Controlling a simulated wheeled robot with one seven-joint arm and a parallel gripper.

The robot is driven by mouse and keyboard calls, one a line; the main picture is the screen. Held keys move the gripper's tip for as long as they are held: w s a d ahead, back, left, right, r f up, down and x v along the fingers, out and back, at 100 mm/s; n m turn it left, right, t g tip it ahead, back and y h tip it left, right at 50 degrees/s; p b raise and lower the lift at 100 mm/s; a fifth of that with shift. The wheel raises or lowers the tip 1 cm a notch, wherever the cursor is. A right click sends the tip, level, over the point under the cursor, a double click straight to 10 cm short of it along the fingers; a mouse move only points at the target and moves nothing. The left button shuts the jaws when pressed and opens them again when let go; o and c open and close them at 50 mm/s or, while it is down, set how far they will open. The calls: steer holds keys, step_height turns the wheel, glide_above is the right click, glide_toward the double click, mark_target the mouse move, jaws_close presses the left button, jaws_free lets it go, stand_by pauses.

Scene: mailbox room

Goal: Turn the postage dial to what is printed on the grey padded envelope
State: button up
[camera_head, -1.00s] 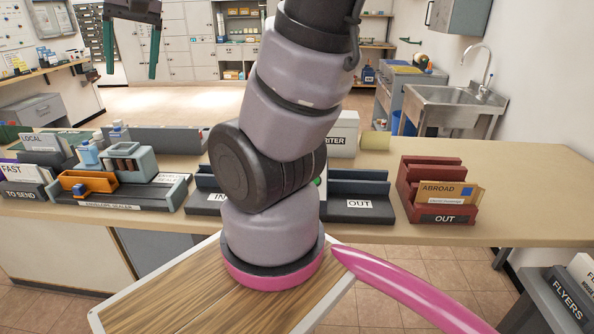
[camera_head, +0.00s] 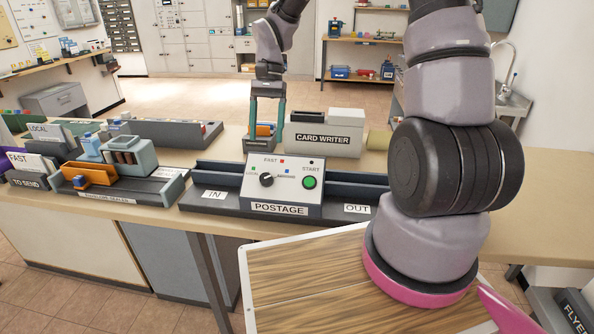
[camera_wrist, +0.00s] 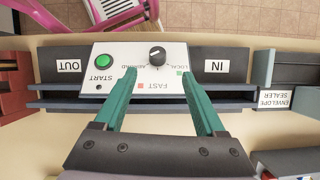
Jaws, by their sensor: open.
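The postage machine (camera_head: 281,209) stands on the counter, with a black dial (camera_head: 267,180) on its sloped face. Marks around the dial read LOCAL with green, FAST with red and ABROAD with blue. The dial's setting is too small to tell. My gripper (camera_head: 265,138) is open and empty, pointing down behind the machine. In the wrist view, which shows the labels upside down, the dial (camera_wrist: 157,57) lies just beyond the gap between my green fingertips (camera_wrist: 159,73). Contact cannot be told. I cannot make out a grey padded envelope.
A green START button (camera_head: 309,182) sits right of the dial. IN and OUT trays flank the machine. The card writer (camera_head: 323,138) stands behind it; the envelope sealer (camera_head: 120,190) is at left. My arm hides the counter's right part.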

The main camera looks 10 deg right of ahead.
mark_target(265, 176)
steer(key=shift+s+d+f, duration=0.15)
steer(key=shift+f, duration=0.45)
steer(key=x, duration=1)
jaws_close()
